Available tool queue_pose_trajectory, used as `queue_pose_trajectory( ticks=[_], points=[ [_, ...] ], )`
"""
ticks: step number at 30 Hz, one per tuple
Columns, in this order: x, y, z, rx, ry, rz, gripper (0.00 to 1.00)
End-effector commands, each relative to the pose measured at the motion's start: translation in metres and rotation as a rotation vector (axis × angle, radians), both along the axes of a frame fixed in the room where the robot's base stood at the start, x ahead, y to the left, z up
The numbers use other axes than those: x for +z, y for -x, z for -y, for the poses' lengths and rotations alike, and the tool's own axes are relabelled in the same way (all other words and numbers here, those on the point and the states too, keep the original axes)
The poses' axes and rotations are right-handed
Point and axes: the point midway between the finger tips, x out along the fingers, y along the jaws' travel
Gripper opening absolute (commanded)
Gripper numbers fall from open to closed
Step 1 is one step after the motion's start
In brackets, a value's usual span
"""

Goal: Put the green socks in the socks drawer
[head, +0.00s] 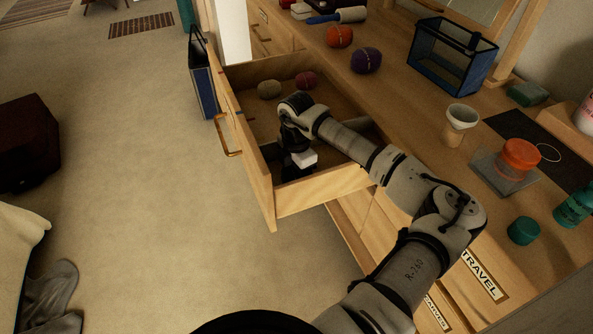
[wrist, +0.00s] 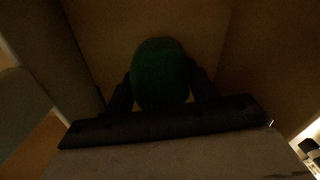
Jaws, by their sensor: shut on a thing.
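The green socks (wrist: 160,72), a rolled dark green bundle, sit between the two dark fingers of my gripper (wrist: 162,88) in the wrist view. My gripper is shut on them. In the head view my gripper (head: 293,168) points down inside the near end of the open wooden drawer (head: 318,190), and the green socks are hidden there. An olive sock ball (head: 269,88) and a maroon sock ball (head: 305,80) lie towards the far end of this drawer. Its front label cannot be read from here.
Orange (head: 340,37) and purple (head: 366,60) balls, a blue-framed glass box (head: 454,57) and a cup (head: 460,122) stand on the dresser top. A dark blue bag (head: 202,75) stands beyond the drawer. The carpet at left is mostly clear.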

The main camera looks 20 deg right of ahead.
Motion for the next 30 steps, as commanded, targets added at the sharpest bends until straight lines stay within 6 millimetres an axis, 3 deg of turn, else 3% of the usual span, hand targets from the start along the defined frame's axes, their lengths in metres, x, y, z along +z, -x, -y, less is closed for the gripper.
queue_pose_trajectory(
  ticks=[7,8,12,24,30],
  points=[
    [-0.005,0.0,0.0,0.0,0.0,0.0,0.34],
    [-0.003,0.0,0.0,0.0,0.0,0.0,0.6],
    [-0.003,0.0,0.0,0.0,0.0,0.0,0.78],
    [0.005,0.0,0.0,0.0,0.001,0.002,0.78],
    [0.042,-0.001,0.0,0.001,0.003,0.004,0.78]
  ],
)
